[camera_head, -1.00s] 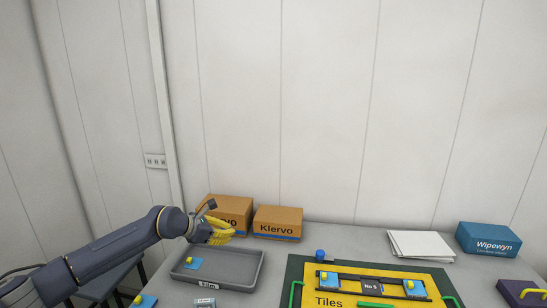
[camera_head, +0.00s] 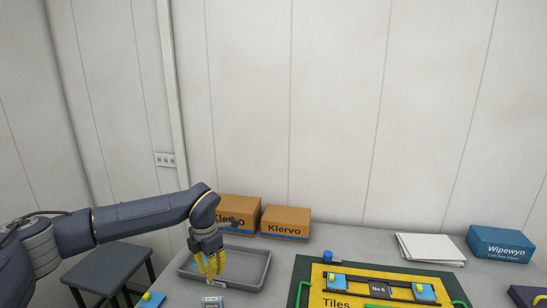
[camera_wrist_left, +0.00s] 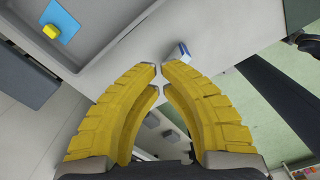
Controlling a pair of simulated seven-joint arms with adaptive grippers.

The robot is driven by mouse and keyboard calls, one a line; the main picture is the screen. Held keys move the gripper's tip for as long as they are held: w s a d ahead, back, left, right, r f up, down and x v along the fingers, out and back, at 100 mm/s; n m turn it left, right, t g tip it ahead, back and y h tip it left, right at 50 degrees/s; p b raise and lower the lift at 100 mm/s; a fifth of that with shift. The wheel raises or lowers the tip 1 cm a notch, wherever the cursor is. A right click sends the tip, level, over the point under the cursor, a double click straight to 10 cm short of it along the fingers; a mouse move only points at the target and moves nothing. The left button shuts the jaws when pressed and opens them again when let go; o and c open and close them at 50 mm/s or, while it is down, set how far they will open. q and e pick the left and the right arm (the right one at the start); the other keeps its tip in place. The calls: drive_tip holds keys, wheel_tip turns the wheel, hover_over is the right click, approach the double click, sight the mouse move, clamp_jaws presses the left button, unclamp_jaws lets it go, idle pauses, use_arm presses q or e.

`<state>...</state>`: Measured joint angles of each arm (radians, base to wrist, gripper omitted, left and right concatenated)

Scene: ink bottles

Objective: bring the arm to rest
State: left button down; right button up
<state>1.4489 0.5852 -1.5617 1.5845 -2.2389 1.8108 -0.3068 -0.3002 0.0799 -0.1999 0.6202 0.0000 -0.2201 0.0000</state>
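My left gripper (camera_head: 214,277) points down over the front part of the grey tray (camera_head: 262,270). Its yellow fingers are closed, with the tips almost meeting, and nothing is held between them in the left wrist view (camera_wrist_left: 160,67). My right gripper is in neither view.
A small box (camera_head: 212,302) stands in front of the tray. Two cartons (camera_head: 286,222) stand behind it. The yellow Tiles board (camera_head: 335,299) is at right, with white sheets (camera_head: 430,249) and a blue Wipewyn box (camera_head: 499,244) beyond. A stool (camera_head: 108,267) is left of the table.

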sight(211, 298)
use_arm(q)
drive_tip(key=shift+s+a+f, duration=0.1)
drive_tip(key=shift+f, duration=3.15)
drive_tip(key=shift+f, duration=0.3)
drive_tip(key=shift+s+f, duration=0.1)
drive_tip(key=shift+f, duration=0.35)
drive_tip(key=shift+s, duration=0.15)
drive_tip(key=shift+s, duration=1.4)
drive_tip(key=shift+r, duration=4.15)
